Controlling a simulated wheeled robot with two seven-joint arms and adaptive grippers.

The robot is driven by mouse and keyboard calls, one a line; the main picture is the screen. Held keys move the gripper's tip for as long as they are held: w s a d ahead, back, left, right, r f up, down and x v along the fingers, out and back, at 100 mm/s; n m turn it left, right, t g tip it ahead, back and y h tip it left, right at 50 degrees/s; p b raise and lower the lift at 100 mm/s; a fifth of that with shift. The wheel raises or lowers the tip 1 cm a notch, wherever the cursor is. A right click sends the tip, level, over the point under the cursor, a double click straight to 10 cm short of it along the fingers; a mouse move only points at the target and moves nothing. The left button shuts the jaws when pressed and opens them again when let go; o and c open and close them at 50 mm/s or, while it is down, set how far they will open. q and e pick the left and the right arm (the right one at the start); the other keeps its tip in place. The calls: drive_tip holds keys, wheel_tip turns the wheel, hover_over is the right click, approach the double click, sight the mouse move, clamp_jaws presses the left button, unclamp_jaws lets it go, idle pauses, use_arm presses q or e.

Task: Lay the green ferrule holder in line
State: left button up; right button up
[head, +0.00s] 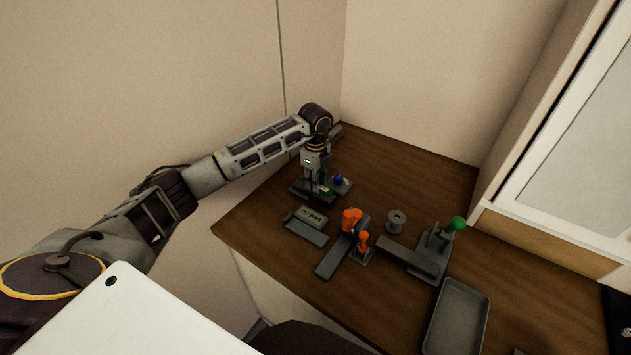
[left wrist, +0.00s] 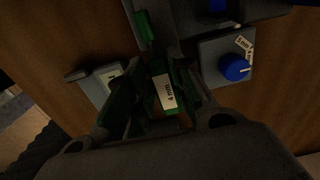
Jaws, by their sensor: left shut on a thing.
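The green ferrule holder (left wrist: 163,84), with a white "4 mm" label, sits between the fingers of my left gripper (left wrist: 158,92) in the left wrist view. The left gripper is shut on it. In the head view the left gripper (head: 316,186) points down at the back left of the table, low over a dark grey fixture (head: 300,188). Another green part (left wrist: 144,28) shows on a grey strip just beyond the held holder. I cannot tell whether the holder touches the fixture. My right gripper is out of view.
A blue knob (left wrist: 235,68) on a grey plate stands just right of the gripper. Nearer are a labelled grey block (head: 312,217), orange-handled tools (head: 351,220), a spool (head: 396,221), a green-knobbed fixture (head: 428,244) and a grey tray (head: 479,302). The back right tabletop is clear.

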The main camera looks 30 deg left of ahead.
use_arm(q)
drive_tip(key=shift+f+b, duration=0.6)
drive_tip(key=shift+f, duration=0.55)
idle(0.4)
drive_tip(key=o, duration=0.9)
drive_tip(key=shift+o, duration=0.2)
drive_tip(key=shift+c, duration=0.8)
drive_tip(key=shift+r, duration=0.15)
